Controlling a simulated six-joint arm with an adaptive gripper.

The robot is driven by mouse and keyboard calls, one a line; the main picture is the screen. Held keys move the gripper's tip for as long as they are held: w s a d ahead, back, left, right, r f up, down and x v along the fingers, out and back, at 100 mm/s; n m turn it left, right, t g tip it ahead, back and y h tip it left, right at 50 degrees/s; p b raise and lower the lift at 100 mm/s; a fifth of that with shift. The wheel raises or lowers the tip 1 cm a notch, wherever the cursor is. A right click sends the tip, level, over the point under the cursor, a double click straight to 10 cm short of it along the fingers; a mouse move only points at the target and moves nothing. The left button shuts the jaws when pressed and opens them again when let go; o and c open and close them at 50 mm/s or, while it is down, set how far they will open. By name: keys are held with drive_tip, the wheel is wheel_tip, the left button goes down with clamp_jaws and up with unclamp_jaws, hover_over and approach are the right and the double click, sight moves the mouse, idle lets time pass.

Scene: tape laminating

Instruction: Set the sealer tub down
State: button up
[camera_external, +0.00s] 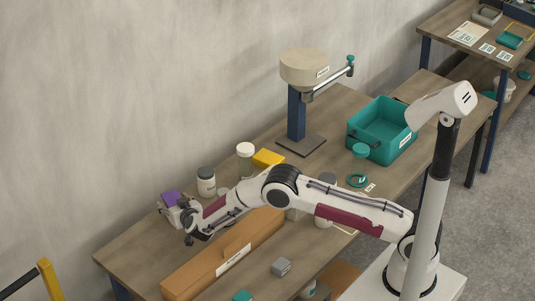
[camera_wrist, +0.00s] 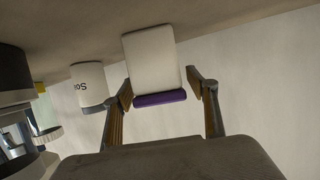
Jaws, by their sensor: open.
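A pale, boxy tub with a purple top, which I take to be the sealer tub (camera_wrist: 153,62), stands at the far left end of the workbench. In the external view its purple top (camera_external: 171,197) shows just behind my gripper (camera_external: 180,216). In the wrist view, where the scene appears upside down, my gripper (camera_wrist: 160,88) is open with one finger on each side of the tub's purple end. Gaps show between the fingers and the tub. Its base appears to rest on the bench. No label on it is readable.
A white jar with a dark lid (camera_external: 206,181) stands close beside the tub; a pale labelled container (camera_wrist: 88,84) is near one finger. A long orange box (camera_external: 215,262) lies in front. A teal bin (camera_external: 381,130) and a post stand (camera_external: 297,115) are farther right.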

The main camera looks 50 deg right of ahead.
drive_tip(key=shift+v, duration=3.45)
drive_tip(key=shift+w+r, duration=0.15)
drive_tip(key=shift+r, duration=0.35)
drive_tip(key=s+r+n+y, duration=0.2)
drive_tip(key=s+r+y, duration=0.15)
drive_tip(key=r, duration=0.85)
drive_tip(key=s+r+n+y, duration=0.1)
drive_tip(key=s+r+y, duration=0.25)
drive_tip(key=r, duration=0.95)
drive_tip(key=s+d+r+n+g+y, duration=0.15)
drive_tip(key=s+d+r, duration=0.25)
drive_tip(key=s, duration=0.8)
drive_tip(key=s+d+r+n+g+h, duration=0.1)
drive_tip(key=s+d+r+g, duration=0.2)
drive_tip(key=s, duration=1)
drive_tip(key=s+d+f, duration=0.1)
drive_tip(key=s+d, duration=0.2)
drive_tip(key=s, duration=0.4)
drive_tip(key=s+d+f+g+h, duration=0.1)
drive_tip(key=s+d+f, duration=0.1)
drive_tip(key=s+d, duration=0.2)
drive_tip(key=s+d+f+g+h, duration=0.1)
drive_tip(key=s+d+f, duration=0.1)
drive_tip(key=s, duration=0.8)
drive_tip(key=shift+s+d+m, duration=0.4)
drive_tip(key=shift+d+m, duration=0.05)
drive_tip(key=shift+d, duration=0.35)
